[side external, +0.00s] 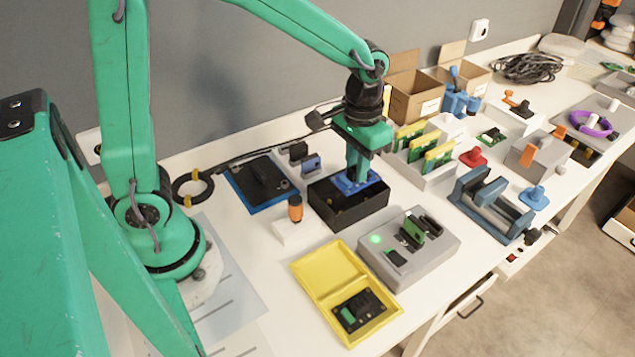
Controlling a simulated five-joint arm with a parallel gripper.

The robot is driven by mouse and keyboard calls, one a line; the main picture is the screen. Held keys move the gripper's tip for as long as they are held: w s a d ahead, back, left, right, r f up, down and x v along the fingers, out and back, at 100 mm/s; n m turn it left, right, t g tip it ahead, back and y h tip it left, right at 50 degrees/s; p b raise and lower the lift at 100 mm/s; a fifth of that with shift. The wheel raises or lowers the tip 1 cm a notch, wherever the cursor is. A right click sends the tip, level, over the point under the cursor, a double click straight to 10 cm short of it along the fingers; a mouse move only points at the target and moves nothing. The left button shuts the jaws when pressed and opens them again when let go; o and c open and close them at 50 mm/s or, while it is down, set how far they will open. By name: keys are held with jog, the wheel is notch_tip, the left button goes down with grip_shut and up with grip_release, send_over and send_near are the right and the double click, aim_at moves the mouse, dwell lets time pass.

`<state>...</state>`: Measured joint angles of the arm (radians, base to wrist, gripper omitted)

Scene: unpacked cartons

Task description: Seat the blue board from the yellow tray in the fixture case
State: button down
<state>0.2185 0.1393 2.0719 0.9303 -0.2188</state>
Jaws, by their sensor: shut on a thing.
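My gripper (358,175) points straight down over the black fixture case (350,213) and is shut on the blue board (345,185). The board lies roughly level at the open top of the case. The case walls and my fingers hide part of it, so I cannot tell whether it touches the seat inside. The yellow tray (319,267) lies open in front of the case. One of its halves is empty, and the other holds a dark part with a green block (358,310).
A grey box with a green light (385,262) stands right of the tray. A white block with an orange-topped piece (296,210) is left of the case. A black-and-blue pad (262,182) lies behind left. A white rack of green-yellow boards (432,175) stands to the right.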

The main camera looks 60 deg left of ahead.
jog(key=w+a, duration=0.2)
jog(key=a, duration=0.3)
jog(key=shift+w, duration=0.4)
jog(key=shift+f, duration=0.25)
jog(key=shift+f, duration=2.05)
jog(key=shift+f, duration=3.35)
jog(key=c, duration=1.3)
grip_release()
jog(key=shift+o, duration=0.2)
jog(key=shift+r, duration=0.1)
notch_tip(320, 180, up, 8)
jog(key=shift+f, duration=0.2)
